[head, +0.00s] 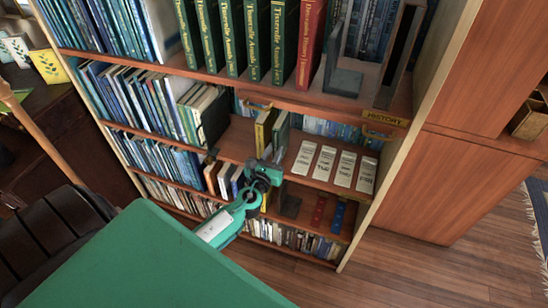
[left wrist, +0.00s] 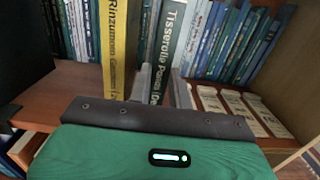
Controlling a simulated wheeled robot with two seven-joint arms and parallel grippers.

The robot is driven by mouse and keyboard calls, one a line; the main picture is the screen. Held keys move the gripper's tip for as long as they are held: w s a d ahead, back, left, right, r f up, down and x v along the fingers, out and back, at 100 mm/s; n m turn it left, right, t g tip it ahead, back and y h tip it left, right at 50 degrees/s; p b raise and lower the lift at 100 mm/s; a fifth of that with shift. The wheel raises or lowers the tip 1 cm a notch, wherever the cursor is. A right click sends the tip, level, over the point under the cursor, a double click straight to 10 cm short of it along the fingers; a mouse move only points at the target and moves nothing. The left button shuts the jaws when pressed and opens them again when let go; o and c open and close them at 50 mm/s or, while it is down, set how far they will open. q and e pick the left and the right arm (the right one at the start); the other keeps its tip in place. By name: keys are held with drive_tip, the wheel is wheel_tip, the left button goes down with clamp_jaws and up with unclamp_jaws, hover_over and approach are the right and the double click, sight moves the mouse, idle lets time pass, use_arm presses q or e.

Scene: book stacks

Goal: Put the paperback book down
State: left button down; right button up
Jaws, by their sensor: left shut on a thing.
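The paperback book, with a dark green spine (left wrist: 168,45), stands upright on a middle shelf (left wrist: 65,95) of the bookcase. In the head view the book (head: 281,133) shows just above my left gripper (head: 270,162). In the left wrist view the grey fingers of my left gripper (left wrist: 160,88) are on both sides of the lower spine, shut on it. A yellow book (left wrist: 115,45) stands upright close on its left; I cannot tell whether they touch. The lower edge of the green book is hidden by my gripper. My right gripper is not in view.
Several white booklets (head: 324,163) lie on the shelf to the right. Blue books (left wrist: 225,45) stand behind. A dark block (left wrist: 20,50) is at the left.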

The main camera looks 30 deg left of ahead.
use_arm(q)
drive_tip(key=shift+w+a+f, duration=0.1)
drive_tip(key=shift+w+f, duration=0.15)
drive_tip(key=shift+f, duration=0.55)
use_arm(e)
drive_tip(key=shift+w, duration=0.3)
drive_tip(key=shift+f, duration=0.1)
use_arm(q)
drive_tip(key=shift+f, duration=0.15)
drive_tip(key=c, duration=1.3)
unclamp_jaws()
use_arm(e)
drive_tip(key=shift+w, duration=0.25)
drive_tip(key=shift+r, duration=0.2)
